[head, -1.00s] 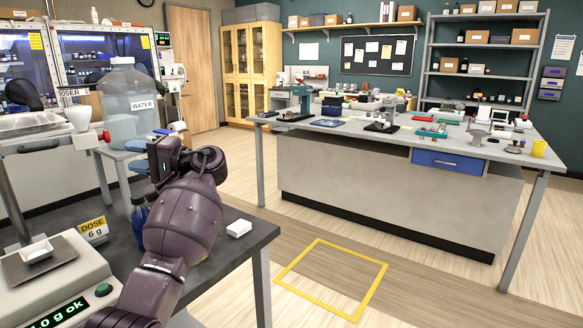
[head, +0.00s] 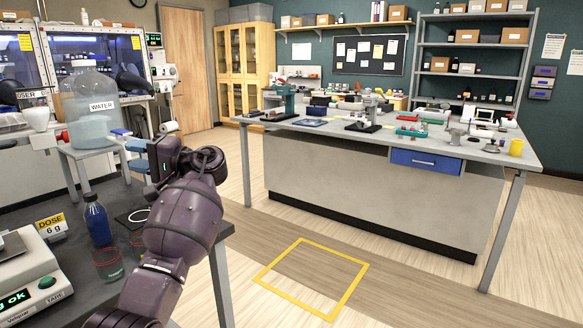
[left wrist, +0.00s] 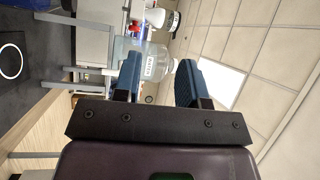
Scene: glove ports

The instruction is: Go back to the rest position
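My left gripper (head: 136,155) is raised in front of me in the head view, above the near table's far edge. Its two blue fingers also show in the left wrist view (left wrist: 160,82), standing apart with nothing between them. It touches nothing that I can see. The water jug (head: 92,125) stands on a stand behind it, to the left. My right gripper is in neither view. A yellow square outline (head: 334,252) is marked on the floor ahead, with nothing standing in it.
The near dark table (head: 60,188) holds a scale (head: 28,290), a dose sign (head: 51,226), a blue bottle (head: 97,222) and a red-rimmed beaker (head: 107,264). A large cluttered bench (head: 370,190) stands ahead right. Floor between them is clear.

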